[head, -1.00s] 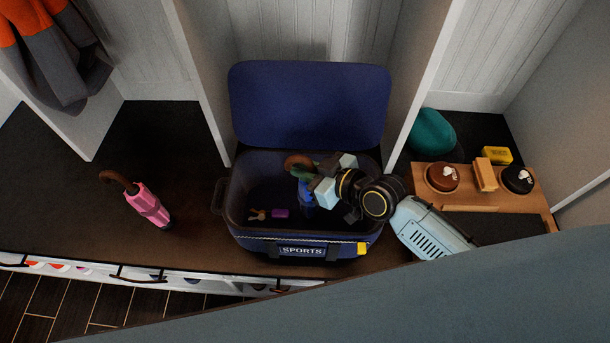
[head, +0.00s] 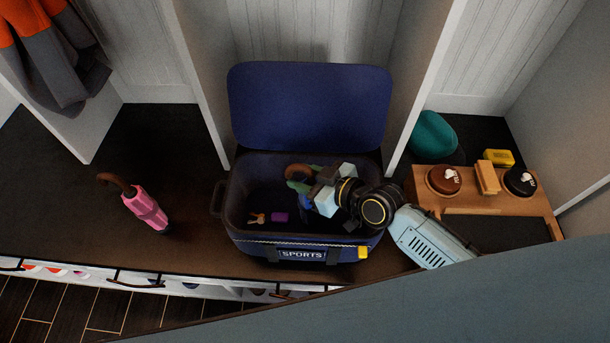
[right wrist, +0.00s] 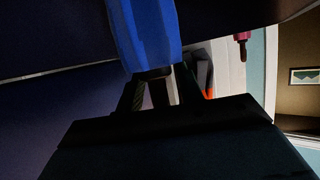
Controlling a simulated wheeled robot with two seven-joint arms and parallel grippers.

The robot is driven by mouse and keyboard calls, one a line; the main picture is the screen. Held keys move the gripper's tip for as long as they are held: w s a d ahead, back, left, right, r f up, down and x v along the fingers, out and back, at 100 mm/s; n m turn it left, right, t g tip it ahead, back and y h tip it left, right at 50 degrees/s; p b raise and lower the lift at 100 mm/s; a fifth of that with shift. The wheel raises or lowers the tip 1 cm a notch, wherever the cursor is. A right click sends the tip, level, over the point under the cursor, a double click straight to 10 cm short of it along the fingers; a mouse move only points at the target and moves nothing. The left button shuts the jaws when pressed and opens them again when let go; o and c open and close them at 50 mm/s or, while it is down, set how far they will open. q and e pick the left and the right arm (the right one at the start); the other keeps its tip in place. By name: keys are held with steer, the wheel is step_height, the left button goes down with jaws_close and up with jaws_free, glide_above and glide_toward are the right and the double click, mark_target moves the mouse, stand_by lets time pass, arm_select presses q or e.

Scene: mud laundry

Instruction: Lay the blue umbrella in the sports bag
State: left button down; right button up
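The open navy sports bag (head: 300,253) stands on the bench with its lid raised behind. My right gripper (head: 311,178) reaches over its right side and is shut on the blue umbrella (head: 306,203). The brown hooked handle (head: 298,171) points up, and the blue part is down inside the bag's opening, partly hidden by the gripper. In the right wrist view the blue umbrella (right wrist: 146,35) lies at the fingertips of the right gripper (right wrist: 158,80). I cannot tell whether it touches the bag's floor. My left gripper is not in view.
A pink umbrella (head: 146,208) lies on the bench to the left. A purple item (head: 279,216) and a small tan item (head: 256,218) lie in the bag. A wooden tray (head: 425,180) with shoe-care things and a teal cap (head: 433,135) are to the right.

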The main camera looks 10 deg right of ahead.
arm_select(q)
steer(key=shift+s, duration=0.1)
arm_select(e)
steer(key=shift+r, duration=0.15)
